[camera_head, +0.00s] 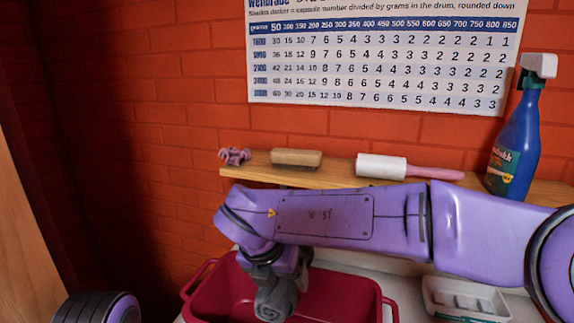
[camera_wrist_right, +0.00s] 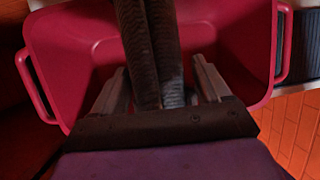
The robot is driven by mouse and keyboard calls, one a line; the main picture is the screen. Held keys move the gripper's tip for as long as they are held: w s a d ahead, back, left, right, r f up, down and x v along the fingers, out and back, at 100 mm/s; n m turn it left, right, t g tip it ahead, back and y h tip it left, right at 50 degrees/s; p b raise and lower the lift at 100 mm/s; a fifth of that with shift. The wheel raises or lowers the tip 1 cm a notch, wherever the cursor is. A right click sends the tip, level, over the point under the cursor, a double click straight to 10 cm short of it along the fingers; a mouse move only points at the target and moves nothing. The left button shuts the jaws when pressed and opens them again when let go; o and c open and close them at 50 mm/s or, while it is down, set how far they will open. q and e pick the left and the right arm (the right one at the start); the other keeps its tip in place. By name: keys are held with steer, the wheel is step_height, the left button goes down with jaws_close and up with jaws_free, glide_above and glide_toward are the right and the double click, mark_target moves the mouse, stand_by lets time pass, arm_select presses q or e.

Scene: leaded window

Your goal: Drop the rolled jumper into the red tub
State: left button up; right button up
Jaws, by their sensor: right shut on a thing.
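The rolled jumper (camera_head: 277,301) is a grey, ribbed roll, hanging below my right gripper (camera_head: 276,280) in the head view. In the right wrist view the jumper (camera_wrist_right: 150,45) runs up from between the two fingers of my right gripper (camera_wrist_right: 160,88), which is shut on it. The red tub (camera_head: 345,299) is open-topped with a handle at each side. The jumper is over the tub's opening. The tub (camera_wrist_right: 75,50) also fills much of the right wrist view behind the jumper. My left gripper is out of view.
A wooden shelf (camera_head: 335,175) behind my right arm holds a wooden brush (camera_head: 296,158), a lint roller (camera_head: 382,167), pink clips (camera_head: 234,156) and a blue spray bottle (camera_head: 514,140). A white tray (camera_head: 466,300) stands right of the tub. A brick wall (camera_head: 165,100) closes the back.

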steer(key=shift+d+f, duration=0.1)
steer(key=shift+f, duration=0.1)
steer(key=o, duration=1.2)
steer(key=v, duration=1)
steer(key=shift+s+r+b, duration=0.15)
steer(key=shift+r+b, duration=0.1)
steer(key=shift+b, duration=0.15)
